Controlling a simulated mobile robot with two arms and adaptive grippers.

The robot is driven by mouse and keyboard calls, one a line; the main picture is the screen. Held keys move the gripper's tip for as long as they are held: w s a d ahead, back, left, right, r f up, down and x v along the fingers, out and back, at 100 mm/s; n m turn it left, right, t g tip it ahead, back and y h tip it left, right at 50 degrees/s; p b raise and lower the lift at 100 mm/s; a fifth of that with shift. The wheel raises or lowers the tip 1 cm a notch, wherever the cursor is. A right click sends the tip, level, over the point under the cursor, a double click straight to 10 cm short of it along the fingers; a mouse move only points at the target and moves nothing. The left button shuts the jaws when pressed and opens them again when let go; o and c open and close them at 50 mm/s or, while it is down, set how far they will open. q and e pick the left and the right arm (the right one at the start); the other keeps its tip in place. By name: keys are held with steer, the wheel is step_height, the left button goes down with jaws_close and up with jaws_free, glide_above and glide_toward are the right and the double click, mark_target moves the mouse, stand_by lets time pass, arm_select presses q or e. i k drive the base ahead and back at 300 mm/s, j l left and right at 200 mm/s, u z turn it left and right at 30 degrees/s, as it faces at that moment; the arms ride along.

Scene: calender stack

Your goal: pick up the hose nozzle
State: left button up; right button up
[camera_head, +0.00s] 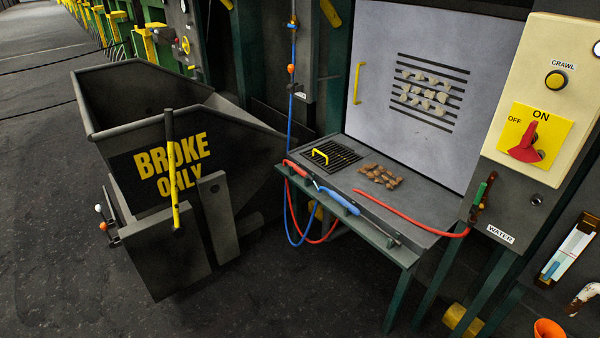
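A slim tool with a blue sleeve (338,201) and a thin grey metal end lies along the front edge of the grey metal shelf (425,238); it looks like the hose nozzle. A red piece (297,169) lies just left of it, and I cannot tell whether the two are joined. A red hose (410,222) runs along the shelf to the valve with a green handle (480,193) above the WATER label. Neither of my grippers is in view.
Brown lumps (380,176) and a dark grate with a yellow handle (320,155) are on the shelf. A dark BROKE ONLY bin (115,130) stands left. Blue (289,215) and red hoses loop below the shelf. A control box (545,90) is at right. The front floor is clear.

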mark_target(296, 168)
steer(key=z, duration=0.3)
steer(key=i+j+z, duration=0.25)
steer(key=z, duration=0.25)
steer(key=i+j+z, duration=0.2)
steer(key=j+z, duration=0.25)
steer(key=l, duration=0.1)
